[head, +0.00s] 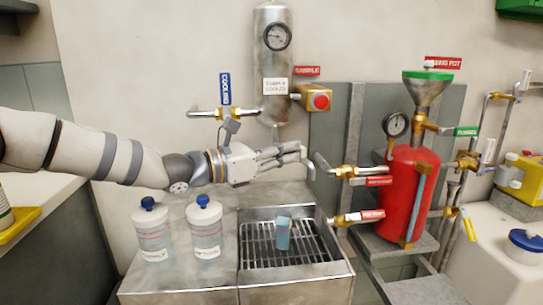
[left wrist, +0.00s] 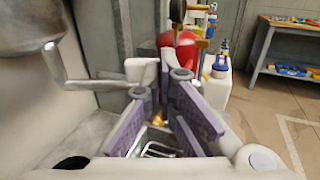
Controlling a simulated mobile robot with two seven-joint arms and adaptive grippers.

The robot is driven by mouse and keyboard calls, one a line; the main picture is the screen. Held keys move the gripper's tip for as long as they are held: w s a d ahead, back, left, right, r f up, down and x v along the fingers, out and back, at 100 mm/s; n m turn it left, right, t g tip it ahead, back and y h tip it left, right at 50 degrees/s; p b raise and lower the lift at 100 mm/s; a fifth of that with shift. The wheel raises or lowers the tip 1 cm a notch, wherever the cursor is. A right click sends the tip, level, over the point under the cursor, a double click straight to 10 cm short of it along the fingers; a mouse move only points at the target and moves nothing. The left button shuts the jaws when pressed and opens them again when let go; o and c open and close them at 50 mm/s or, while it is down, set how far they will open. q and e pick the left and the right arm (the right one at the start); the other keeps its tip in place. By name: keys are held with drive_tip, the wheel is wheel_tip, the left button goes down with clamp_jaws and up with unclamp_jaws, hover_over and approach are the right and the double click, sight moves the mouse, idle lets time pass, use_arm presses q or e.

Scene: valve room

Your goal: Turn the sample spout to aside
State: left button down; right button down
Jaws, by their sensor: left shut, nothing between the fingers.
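The steel sample cooler (head: 273,70) hangs on the wall in the head view, with a gauge on its front. The thin sample spout (head: 276,132) comes down from its underside and passes behind my left gripper (head: 297,158). In the left wrist view a bent metal pipe, seemingly the spout (left wrist: 95,84), runs across at left toward the fingers. My left gripper is shut with nothing held, level above the back of the sink. It hides the spout's lower part in the head view. I cannot tell whether the fingers touch the spout. My right gripper is out of view.
A steel sink (head: 343,268) with a grid lies below, holding a small blue beaker (head: 283,234). Two capped bottles (head: 204,228) (head: 152,230) stand left of it under my arm. Pipes with valves (head: 345,170) and a red pot (head: 408,190) are at right.

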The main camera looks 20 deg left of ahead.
sight(303, 150)
use_arm(q)
drive_tip(key=shift+b+x, duration=0.45)
drive_tip(key=shift+x, duration=1.55)
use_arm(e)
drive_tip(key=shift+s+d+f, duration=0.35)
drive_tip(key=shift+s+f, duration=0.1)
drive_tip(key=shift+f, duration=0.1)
use_arm(q)
drive_tip(key=shift+s, duration=0.1)
